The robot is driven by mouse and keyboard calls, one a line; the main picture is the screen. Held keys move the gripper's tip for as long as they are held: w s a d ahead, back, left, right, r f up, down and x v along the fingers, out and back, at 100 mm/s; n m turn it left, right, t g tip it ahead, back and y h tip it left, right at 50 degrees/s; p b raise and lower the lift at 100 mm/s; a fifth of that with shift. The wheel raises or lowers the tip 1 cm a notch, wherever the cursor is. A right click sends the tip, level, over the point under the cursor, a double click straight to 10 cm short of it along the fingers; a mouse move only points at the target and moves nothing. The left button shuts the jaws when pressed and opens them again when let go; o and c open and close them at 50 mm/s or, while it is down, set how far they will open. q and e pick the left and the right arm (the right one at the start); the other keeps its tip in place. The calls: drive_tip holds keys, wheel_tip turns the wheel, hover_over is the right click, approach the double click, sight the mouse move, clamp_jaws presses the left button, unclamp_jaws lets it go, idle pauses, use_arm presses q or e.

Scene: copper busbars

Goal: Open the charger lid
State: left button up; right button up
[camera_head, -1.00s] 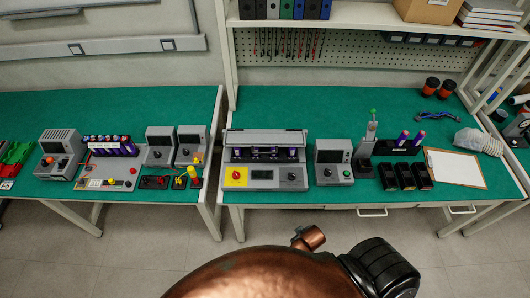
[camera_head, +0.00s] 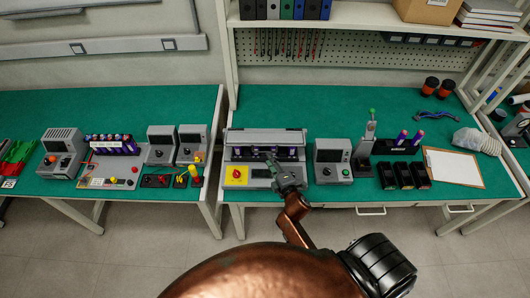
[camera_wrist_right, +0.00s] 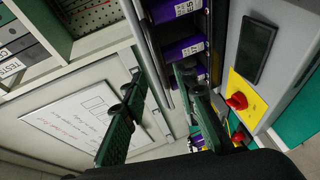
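The grey charger (camera_head: 240,140) stands on the green bench at the centre, with a row of purple cells showing in its slot. Its front panel has a yellow plate with a red knob. A grey lid strip runs along its top back edge; I cannot tell how far it is raised. My right gripper (camera_head: 273,166) is over the front right part of the charger. In the right wrist view its two fingers (camera_wrist_right: 160,80) are apart and hold nothing, with the purple cells (camera_wrist_right: 182,48) beside one finger. I cannot tell whether it touches the charger. My left gripper is not in view.
A grey instrument box (camera_head: 333,160) stands just right of the charger, then a stand (camera_head: 366,145) and black bins (camera_head: 404,175). Another bench with devices is at the left, across a gap. Green bench behind the charger is clear.

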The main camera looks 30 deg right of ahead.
sight(265, 152)
drive_tip(key=x, duration=0.6)
drive_tip(key=shift+w+d, duration=0.1)
drive_tip(key=shift+w, duration=0.25)
drive_tip(key=shift+c, duration=0.5)
clamp_jaws()
